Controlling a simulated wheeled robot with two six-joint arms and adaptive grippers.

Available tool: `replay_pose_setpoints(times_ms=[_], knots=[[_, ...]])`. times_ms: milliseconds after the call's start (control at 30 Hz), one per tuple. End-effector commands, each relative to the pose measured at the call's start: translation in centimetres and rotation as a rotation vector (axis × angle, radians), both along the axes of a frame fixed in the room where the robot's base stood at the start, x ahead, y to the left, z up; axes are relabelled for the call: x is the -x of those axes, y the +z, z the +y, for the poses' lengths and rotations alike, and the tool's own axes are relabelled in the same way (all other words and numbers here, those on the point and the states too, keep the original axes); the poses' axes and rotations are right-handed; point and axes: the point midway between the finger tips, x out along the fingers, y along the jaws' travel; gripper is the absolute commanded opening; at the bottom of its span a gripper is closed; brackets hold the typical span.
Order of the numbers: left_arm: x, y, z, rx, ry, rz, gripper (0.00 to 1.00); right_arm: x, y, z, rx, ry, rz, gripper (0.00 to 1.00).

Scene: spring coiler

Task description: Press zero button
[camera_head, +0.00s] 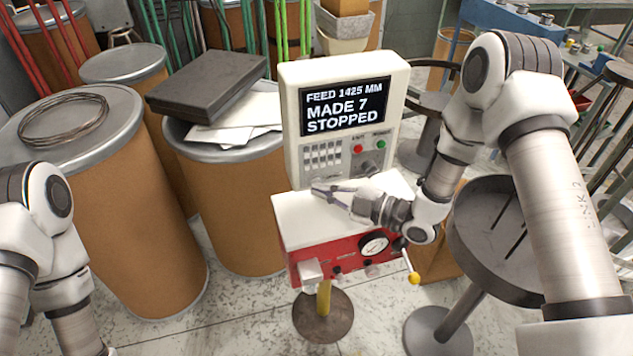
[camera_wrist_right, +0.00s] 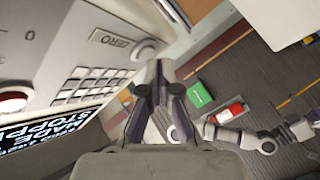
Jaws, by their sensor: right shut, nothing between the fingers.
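The machine's white control box (camera_head: 292,110) has a screen reading FEED 1425 MM, MADE 7, STOPPED. In the right wrist view a plate marked ZERO (camera_wrist_right: 113,41) sits on the panel, with a round grey button (camera_wrist_right: 147,49) beside it. In the head view I cannot make out this button. My right gripper (camera_head: 318,190) is shut and empty, low in front of the panel. In the wrist view its fingertips (camera_wrist_right: 158,65) are close to the round button; I cannot tell whether they touch it. My left arm shows at lower left, its gripper outside the head view.
The panel has a keypad (camera_head: 321,155), a red button (camera_head: 357,149), a green button (camera_head: 381,144) and a dark knob (camera_head: 368,168). Below is the red base (camera_head: 325,258) with a gauge (camera_head: 374,244) and a yellow-tipped lever (camera_head: 413,277). Drums stand left, a round dark table (camera_head: 485,235) right.

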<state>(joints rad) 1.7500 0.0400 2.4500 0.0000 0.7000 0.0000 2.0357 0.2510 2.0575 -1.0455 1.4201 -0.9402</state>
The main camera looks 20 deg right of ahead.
Motion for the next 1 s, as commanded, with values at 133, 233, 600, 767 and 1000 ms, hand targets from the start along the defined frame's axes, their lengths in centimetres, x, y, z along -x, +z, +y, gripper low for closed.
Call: replay_pose_setpoints(times_ms=[133,233,600,767,1000], knots=[[0.0,-0.03,0.0,0.0,0.0,0.0,0.65,-0.04,-0.01,0.0,0.0,0.0,0.0,0.0],[0.0,-0.09,0.0,0.0,0.0,0.0,0.65,-0.15,-0.03,0.01,0.001,0.0,-0.001,0.0],[0.0,-0.3,0.0,0.0,0.0,0.0,0.65,-0.6,-0.03,0.02,0.001,0.0,-0.001,0.0],[0.0,-0.39,0.0,0.0,0.0,0.0,0.65,-0.79,-0.02,0.04,0.001,0.0,-0.001,0.0],[0.0,-0.37,0.0,0.0,0.0,0.0,0.65,-0.81,0.0,0.03,0.001,0.0,-0.001,0.0]])
